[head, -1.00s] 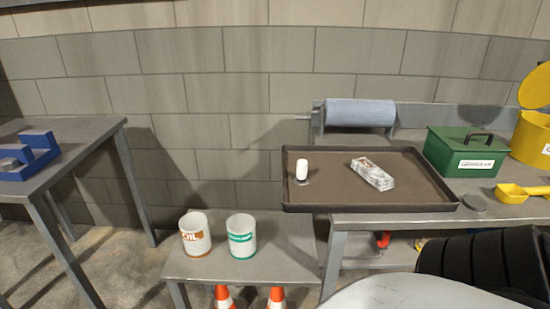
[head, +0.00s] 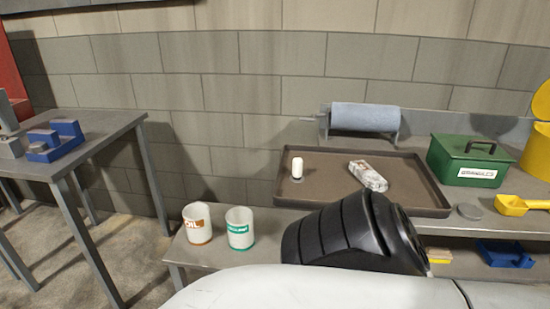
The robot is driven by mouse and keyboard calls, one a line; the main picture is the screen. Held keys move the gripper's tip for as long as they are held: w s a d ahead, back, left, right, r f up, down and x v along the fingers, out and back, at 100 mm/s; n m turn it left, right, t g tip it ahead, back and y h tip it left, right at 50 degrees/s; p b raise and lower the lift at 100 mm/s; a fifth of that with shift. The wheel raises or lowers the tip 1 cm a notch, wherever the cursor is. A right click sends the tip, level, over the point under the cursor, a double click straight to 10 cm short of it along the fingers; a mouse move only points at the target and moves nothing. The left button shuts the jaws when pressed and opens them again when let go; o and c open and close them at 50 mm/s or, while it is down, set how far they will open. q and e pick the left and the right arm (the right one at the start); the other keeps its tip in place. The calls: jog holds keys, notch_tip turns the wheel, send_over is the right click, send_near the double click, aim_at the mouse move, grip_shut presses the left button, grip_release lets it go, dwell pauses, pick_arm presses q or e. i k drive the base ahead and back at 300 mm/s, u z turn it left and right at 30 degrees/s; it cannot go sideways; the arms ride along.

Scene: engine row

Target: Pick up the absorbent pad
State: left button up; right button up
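No thing in the head view is clearly marked as an absorbent pad. A grey-and-white mottled block (head: 368,176) lies flat on the right half of the dark tray (head: 432,208). A blue roll (head: 364,117) sits on a holder behind the tray. A small white cylinder (head: 297,167) stands upright at the tray's left side. Neither of my grippers is in view. A black and white part of my own arm fills the bottom middle and hides the tray's front edge and part of the bench.
A green box (head: 468,160), a yellow scoop (head: 520,205) and a yellow container (head: 537,148) stand right of the tray. Two white cups, one orange-marked (head: 197,223) and one green-marked (head: 240,228), stand on a low bench. A left table (head: 100,122) holds a blue block (head: 54,141).

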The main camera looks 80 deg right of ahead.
aim_at(370, 179)
jog(key=k, duration=0.85)
jog(key=z, duration=0.4)
